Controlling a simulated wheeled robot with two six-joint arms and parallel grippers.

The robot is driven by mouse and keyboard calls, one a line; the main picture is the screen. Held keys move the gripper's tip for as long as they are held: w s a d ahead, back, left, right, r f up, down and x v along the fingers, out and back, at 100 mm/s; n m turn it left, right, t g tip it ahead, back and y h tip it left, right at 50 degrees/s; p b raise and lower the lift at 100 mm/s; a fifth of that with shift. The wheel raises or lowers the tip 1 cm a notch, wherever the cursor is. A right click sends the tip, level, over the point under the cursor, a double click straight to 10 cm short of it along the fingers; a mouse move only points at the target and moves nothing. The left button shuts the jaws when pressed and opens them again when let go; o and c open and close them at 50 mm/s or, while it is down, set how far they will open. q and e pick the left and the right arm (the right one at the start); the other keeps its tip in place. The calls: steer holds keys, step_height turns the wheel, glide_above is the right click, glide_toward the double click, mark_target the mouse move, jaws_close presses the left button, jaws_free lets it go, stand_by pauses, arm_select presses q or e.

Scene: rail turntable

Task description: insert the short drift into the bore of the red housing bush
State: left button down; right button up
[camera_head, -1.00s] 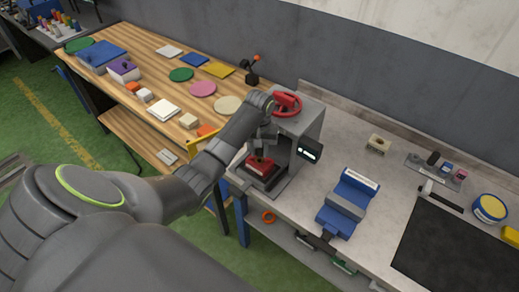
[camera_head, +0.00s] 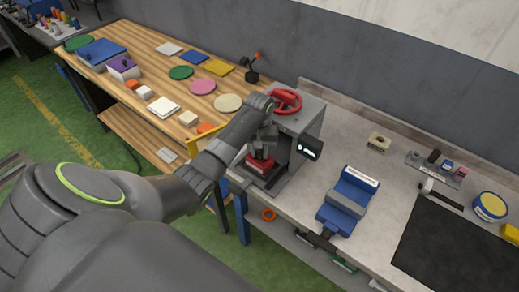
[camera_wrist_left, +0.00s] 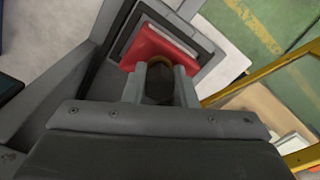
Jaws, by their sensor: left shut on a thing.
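The red housing bush (camera_head: 258,165) sits on the base of a grey press (camera_head: 310,127). In the left wrist view the red housing (camera_wrist_left: 160,45) is a red block with a brownish ring at its near edge, partly hidden by the fingers. My left gripper (camera_head: 262,154) is directly above the housing, inside the press opening. In the wrist view its two fingers (camera_wrist_left: 160,88) are shut on a dark, rounded piece, the short drift (camera_wrist_left: 159,86), seen end-on. The drift's lower end and the bore are hidden, so I cannot tell whether it has entered. My right gripper is not in view.
The press frame, with a red handwheel (camera_head: 287,101), stands close around my left gripper. A blue fixture (camera_head: 348,200) stands to the right, and a black mat (camera_head: 455,250) lies farther right. The grey bench (camera_head: 355,145) behind the fixture is mostly clear.

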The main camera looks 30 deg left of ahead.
arm_select(q)
steer(key=shift+f, duration=0.55)
steer(key=c, duration=1.1)
jaws_free()
steer(key=shift+s, duration=0.1)
